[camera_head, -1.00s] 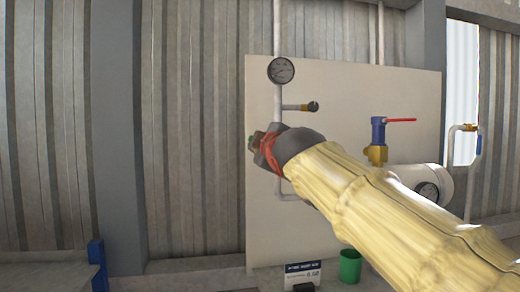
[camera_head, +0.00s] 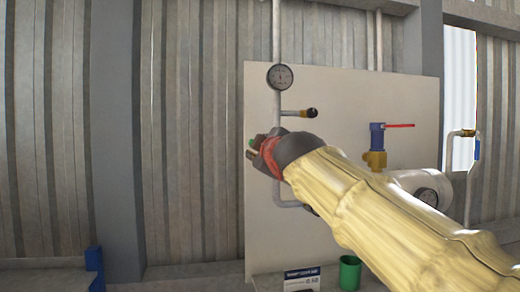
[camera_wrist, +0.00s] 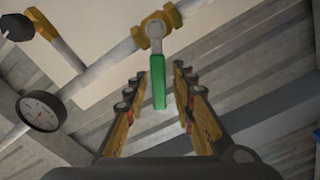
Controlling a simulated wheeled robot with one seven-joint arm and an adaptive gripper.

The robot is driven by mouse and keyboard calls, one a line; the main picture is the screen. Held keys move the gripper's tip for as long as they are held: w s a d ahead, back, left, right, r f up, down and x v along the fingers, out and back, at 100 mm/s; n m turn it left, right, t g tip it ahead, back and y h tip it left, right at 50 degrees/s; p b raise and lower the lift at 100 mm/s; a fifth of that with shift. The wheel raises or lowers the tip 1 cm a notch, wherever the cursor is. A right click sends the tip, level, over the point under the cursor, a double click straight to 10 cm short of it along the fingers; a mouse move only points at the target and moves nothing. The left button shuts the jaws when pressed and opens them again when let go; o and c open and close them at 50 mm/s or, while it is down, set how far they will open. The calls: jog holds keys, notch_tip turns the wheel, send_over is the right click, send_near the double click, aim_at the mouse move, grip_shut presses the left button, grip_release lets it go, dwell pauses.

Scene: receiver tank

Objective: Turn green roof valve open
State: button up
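The green valve handle (camera_wrist: 158,82) hangs from a brass valve body (camera_wrist: 155,30) on a white pipe in the wrist view. My gripper (camera_wrist: 157,74) is open, with one finger on each side of the handle. A gap shows between the handle and each finger; how deep the handle sits between them is hard to tell. In the head view my gripper (camera_head: 254,151) is in front of the pipe on the pale panel. A small green bit of the handle (camera_head: 250,142) shows at its tip, and my arm hides the rest of the valve.
A round gauge (camera_head: 280,77) and a short dark-capped side pipe (camera_head: 302,113) are above my gripper. A red-handled valve (camera_head: 377,140) tops a white tank (camera_head: 412,180) at right. A green cup (camera_head: 350,272) and a label card (camera_head: 301,279) are below. The left wall side is clear.

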jog(key=shift+o, duration=0.3)
jog(key=shift+s, duration=0.1)
jog(key=v, duration=1.2)
dwell(2.4)
